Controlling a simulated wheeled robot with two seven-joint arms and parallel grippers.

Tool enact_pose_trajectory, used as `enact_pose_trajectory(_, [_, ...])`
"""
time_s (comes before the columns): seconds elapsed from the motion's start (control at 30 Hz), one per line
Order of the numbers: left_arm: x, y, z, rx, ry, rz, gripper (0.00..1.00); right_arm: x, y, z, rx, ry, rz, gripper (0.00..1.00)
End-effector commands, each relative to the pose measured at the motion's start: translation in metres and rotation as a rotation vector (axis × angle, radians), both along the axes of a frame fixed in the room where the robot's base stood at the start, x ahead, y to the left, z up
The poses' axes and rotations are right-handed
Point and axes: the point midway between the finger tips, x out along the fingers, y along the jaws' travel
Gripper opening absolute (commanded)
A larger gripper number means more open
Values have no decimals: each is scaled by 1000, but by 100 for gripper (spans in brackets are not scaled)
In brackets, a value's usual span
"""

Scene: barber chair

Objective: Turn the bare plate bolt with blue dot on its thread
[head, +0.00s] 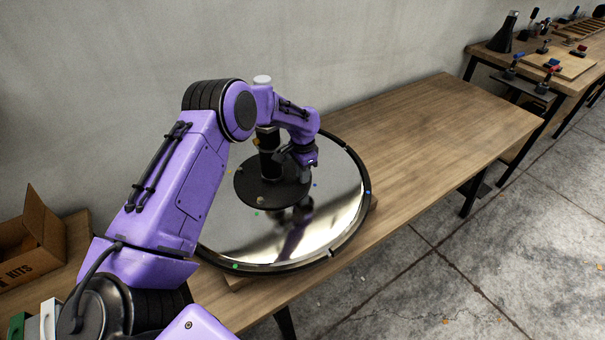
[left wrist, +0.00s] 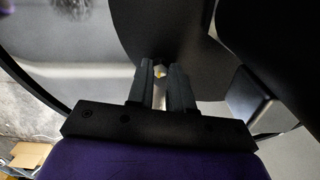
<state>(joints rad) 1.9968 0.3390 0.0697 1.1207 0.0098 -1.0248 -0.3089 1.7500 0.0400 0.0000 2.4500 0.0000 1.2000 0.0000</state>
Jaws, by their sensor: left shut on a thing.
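A black round plate (head: 262,190) with a black post (head: 268,155) stands on a mirror-like disc (head: 335,205) with a black rim. My left gripper (head: 305,160) is at the plate's right side, near its edge. In the left wrist view its two fingers (left wrist: 161,82) are closed around a small brass-coloured bolt (left wrist: 160,72) at the edge of the plate (left wrist: 165,40). The fingers hide most of this bolt. A small blue dot (head: 315,184) shows on the disc close to the gripper. Another pale bolt (head: 261,200) shows at the plate's near edge, with a green dot (head: 256,213) by it. My right gripper is not in view.
The disc lies on a long wooden table (head: 430,125), clear to the right. A cardboard box (head: 35,240) stands at the left. A second bench (head: 565,75) with tools is at the far right. A grey wall is behind.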

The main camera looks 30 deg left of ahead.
Motion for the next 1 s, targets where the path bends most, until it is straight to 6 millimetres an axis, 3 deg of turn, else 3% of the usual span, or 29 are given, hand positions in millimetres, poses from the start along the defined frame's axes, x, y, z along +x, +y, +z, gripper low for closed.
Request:
enact_pose_trajectory(0.4, [1,0,1,0,-3,-274,0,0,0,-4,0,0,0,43])
enact_pose_trajectory(1.0, [1,0,1,0,-4,-361,0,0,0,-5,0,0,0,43])
